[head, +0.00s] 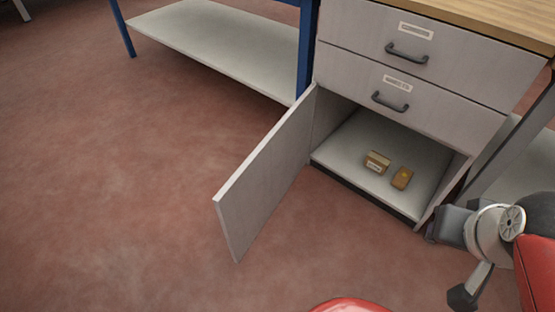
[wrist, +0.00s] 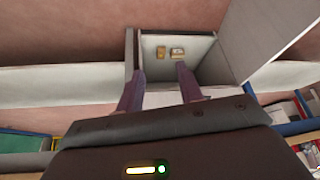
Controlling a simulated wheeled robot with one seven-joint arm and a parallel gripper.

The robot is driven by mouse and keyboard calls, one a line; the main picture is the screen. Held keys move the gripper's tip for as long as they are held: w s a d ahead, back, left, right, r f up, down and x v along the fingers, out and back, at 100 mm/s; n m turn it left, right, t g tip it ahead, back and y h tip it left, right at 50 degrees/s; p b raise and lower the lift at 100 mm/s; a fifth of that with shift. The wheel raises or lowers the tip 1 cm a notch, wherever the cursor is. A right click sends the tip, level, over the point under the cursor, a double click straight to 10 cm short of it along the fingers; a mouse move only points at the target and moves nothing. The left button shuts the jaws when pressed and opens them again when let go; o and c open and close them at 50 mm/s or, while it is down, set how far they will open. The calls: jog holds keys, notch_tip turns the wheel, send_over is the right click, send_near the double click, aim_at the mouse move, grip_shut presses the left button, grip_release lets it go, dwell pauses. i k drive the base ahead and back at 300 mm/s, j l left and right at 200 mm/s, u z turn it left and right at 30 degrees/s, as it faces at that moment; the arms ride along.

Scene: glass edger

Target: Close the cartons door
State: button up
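The cartons door (head: 265,175) is a pale grey panel, hinged on the left side of the lower cabinet compartment (head: 345,148). It stands wide open, swung out over the floor. Inside lie two small brown cartons, one with a pale label (head: 377,162) and one plain (head: 402,179). In the wrist view, the door (wrist: 268,45) is at the upper right, and the compartment with both cartons is ahead. My gripper (wrist: 159,69) is open and empty, its two fingers apart and not seen touching the door. In the head view my arm is at the lower right, right of the compartment.
Two closed drawers (head: 410,52) with dark handles sit above the compartment, under a wooden worktop (head: 480,18). A blue-legged bench with a pale lower shelf (head: 215,40) stands left behind the door. The reddish floor (head: 120,190) left of the door is clear.

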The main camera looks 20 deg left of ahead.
aim_at(245, 204)
jog(key=j+z, duration=0.1)
jog(key=j, duration=0.4)
jog(key=k+j+z, duration=0.1)
jog(key=j, duration=0.45)
jog(key=j+z, duration=0.1)
jog(key=j, duration=0.4)
jog(key=k+j+z, duration=0.1)
jog(key=j, duration=0.4)
jog(key=k+j+z, duration=0.15)
jog(key=j, duration=0.35)
jog(key=k+j+z, duration=0.1)
jog(key=j, duration=0.4)
jog(key=k+l+z, duration=0.1)
jog(key=k+z, duration=0.25)
jog(key=z, duration=0.15)
